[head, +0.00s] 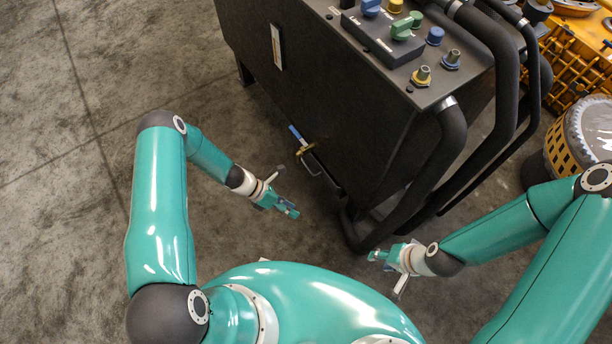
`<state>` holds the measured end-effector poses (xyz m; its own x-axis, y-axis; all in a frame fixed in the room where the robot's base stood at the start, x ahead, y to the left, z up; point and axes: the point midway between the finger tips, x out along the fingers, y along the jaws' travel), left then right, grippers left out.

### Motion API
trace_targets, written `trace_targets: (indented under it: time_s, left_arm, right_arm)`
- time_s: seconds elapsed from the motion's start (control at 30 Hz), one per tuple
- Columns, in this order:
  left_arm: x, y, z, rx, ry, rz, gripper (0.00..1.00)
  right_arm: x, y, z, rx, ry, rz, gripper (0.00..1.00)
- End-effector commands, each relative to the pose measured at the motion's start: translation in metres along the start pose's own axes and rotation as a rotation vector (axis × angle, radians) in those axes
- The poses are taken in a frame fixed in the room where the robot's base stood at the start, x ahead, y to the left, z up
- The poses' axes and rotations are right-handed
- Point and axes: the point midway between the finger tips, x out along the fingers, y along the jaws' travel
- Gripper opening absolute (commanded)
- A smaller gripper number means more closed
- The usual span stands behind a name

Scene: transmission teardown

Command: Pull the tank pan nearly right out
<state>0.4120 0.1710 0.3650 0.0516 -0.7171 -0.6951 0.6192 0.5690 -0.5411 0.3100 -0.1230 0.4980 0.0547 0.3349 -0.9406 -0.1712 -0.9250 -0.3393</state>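A large black tank unit (310,95) stands at the top middle. I cannot make out the tank pan as a separate part; the unit's lower edge is dark. A blue-handled brass valve (302,146) sits low on the unit's side, with a thin metal loop beside it. My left gripper (288,210) is over the floor, in front of and below the valve, apart from the unit. My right gripper (375,256) is near the foot of the unit's black tube frame; I cannot tell if it touches. Both grippers are small and seen from above, so their finger gaps are unclear.
Thick black bent tubes (455,140) stand out from the unit's right end. Coloured knobs and fittings (400,30) cover its top. An orange crate (585,45) and a round metal part (590,130) are at the right. The concrete floor (65,200) at the left is clear.

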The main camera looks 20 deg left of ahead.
Motion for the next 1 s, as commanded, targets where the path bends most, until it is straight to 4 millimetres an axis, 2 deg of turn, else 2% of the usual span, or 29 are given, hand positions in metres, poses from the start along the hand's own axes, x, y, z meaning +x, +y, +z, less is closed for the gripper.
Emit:
trace_targets:
  time_s: [0.03, 0.13, 0.2, 0.3, 0.4, 0.5, 0.67, 0.87, 1.0]
  left_arm:
    - [0.029, 0.043, -0.014, -0.166, -0.096, 0.0, 0.37]
    - [0.045, 0.102, -0.013, -0.479, -0.308, -0.028, 0.37]
    - [0.048, 0.141, -0.014, -0.66, -0.456, -0.06, 0.37]
    - [0.043, 0.186, -0.017, -0.851, -0.645, -0.119, 0.37]
    - [0.032, 0.218, -0.021, -0.969, -0.79, -0.175, 0.37]
    - [0.022, 0.236, -0.024, -1.034, -0.881, -0.217, 0.37]
    - [0.018, 0.245, -0.02, -1.066, -0.931, -0.244, 0.37]
    - [0.035, 0.25, -0.001, -1.066, -0.928, -0.245, 0.37]
    - [0.053, 0.257, 0.02, -1.064, -0.926, -0.245, 0.37]
  right_arm:
    - [0.039, 0.014, 0.0, 0.0, 0.0, 0.0, 0.4]
    - [0.074, 0.027, -0.001, 0.0, 0.0, 0.0, 0.4]
    - [0.095, 0.034, -0.001, 0.0, 0.0, 0.0, 0.4]
    - [0.119, 0.043, -0.001, 0.0, 0.0, 0.0, 0.4]
    - [0.134, 0.049, -0.001, 0.0, 0.0, 0.0, 0.4]
    - [0.142, 0.051, -0.001, 0.0, 0.0, 0.0, 0.4]
    - [0.145, 0.052, -0.001, 0.0, 0.001, 0.0, 0.4]
    - [0.149, 0.054, -0.001, 0.0, 0.001, 0.0, 0.4]
    - [0.157, 0.057, -0.001, 0.0, 0.001, 0.0, 0.4]
